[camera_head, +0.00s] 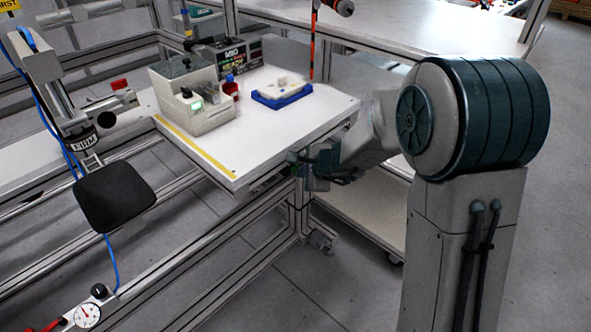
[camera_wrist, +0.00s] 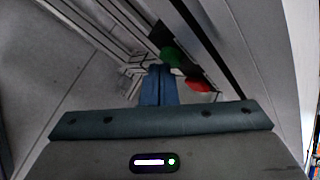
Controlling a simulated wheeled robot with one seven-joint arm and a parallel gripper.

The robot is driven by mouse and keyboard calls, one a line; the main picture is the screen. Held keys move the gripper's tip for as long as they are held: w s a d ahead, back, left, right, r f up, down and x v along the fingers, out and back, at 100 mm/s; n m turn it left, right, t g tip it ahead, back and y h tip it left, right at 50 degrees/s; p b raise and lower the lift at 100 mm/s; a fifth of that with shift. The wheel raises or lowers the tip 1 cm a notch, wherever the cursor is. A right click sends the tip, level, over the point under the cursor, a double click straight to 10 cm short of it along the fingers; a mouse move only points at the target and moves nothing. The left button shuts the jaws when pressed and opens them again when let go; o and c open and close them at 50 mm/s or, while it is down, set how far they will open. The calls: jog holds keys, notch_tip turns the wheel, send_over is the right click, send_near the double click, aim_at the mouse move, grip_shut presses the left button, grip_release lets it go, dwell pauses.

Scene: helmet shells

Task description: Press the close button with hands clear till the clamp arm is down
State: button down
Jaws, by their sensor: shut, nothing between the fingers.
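A dark button box (camera_wrist: 183,62) with a green button (camera_wrist: 172,56) and a red button (camera_wrist: 198,86) shows ahead of my gripper in the wrist view. Which of them closes the clamp, I cannot tell. My gripper (camera_wrist: 158,84) is shut and empty, its fingers pointing toward the box, just left of the red button; contact cannot be told. In the head view my gripper (camera_head: 303,166) is at the table's front right edge, and the buttons are not clear there. A jointed arm (camera_head: 75,125) with a black pad (camera_head: 115,196) at the left may be the clamp arm; the pad hangs raised and tilted.
The white table (camera_head: 270,135) carries a grey box device (camera_head: 195,95), a small red container (camera_head: 231,88) and a blue tray (camera_head: 281,95) with a white piece. Aluminium frame rails run below. A gauge (camera_head: 87,315) is at lower left. The floor in front is clear.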

jog(key=shift+s+d, duration=0.4)
jog(key=shift+d, duration=0.1)
jog(key=shift+s+d+b, duration=0.45)
jog(key=shift+s+d, duration=0.35)
jog(key=shift+d, duration=0.2)
jog(key=shift+s+d+b, duration=0.4)
jog(key=shift+s+d, duration=0.35)
jog(key=shift+d, duration=0.25)
